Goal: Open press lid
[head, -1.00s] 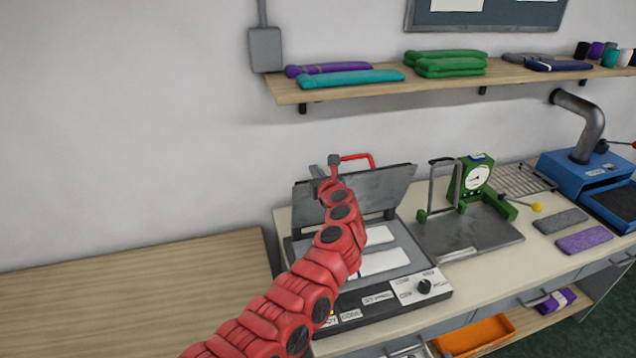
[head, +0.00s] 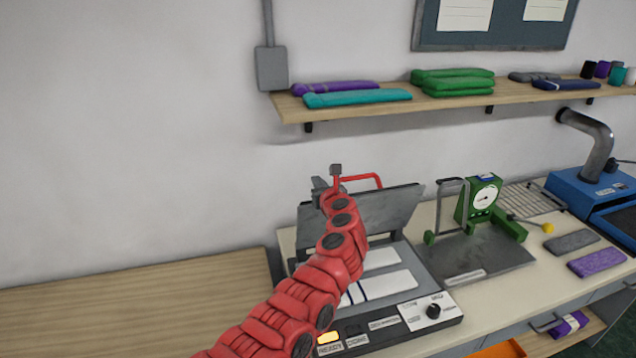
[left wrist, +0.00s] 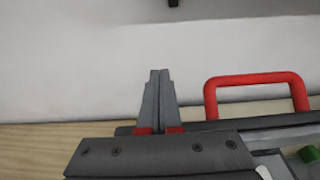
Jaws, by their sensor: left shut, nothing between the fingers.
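The press (head: 452,312) stands on the bench with its grey lid (head: 392,212) tilted up at the back, open. The red lid handle (head: 365,179) is on the lid's upper edge. Light pads, one with dark blue stripes, show on the press bed below. My left gripper (head: 335,178) is at the lid's upper left, beside the handle. In the left wrist view my left gripper's fingers (left wrist: 158,80) are together and empty, and the red handle (left wrist: 255,80) stands to their right, apart from them. My left arm hides part of the lid and bed. My right gripper is not in view.
A green gauge device (head: 484,197) with a grey plate stands right of the press. Further right are a blue machine (head: 590,195) and folded swatches (head: 597,262). A shelf (head: 290,108) with folded textiles hangs above. The wooden surface (head: 130,300) at left is clear.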

